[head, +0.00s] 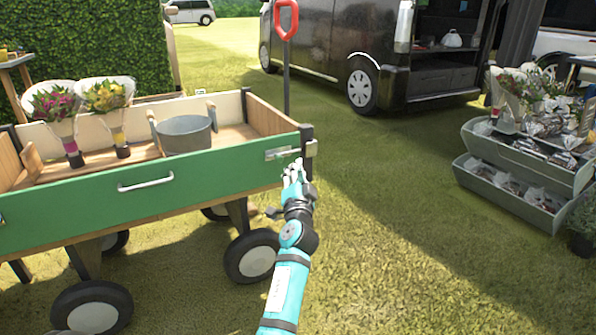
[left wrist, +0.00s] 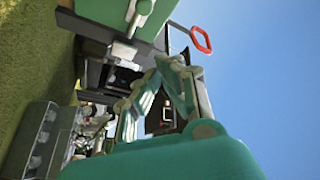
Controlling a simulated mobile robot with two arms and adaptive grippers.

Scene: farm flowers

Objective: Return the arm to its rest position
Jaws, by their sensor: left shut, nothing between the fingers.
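My left arm reaches up from the bottom of the head view, teal and black. Its gripper (head: 296,170) is shut and empty beside the right front corner of the green wagon (head: 90,205). It overlaps the wagon's edge near the metal latch in the picture; I cannot tell whether it touches. The left wrist view shows the shut fingers (left wrist: 172,70) close up, with the wagon's green side at the top. My right gripper is not in view.
Two wrapped bouquets (head: 57,112) (head: 107,98) and a grey metal tub (head: 185,134) stand in the wagon. A red-handled shovel (head: 286,22) rises behind it. A tiered flower stand (head: 530,165) is at the right, a black van (head: 345,50) behind. Grass between is clear.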

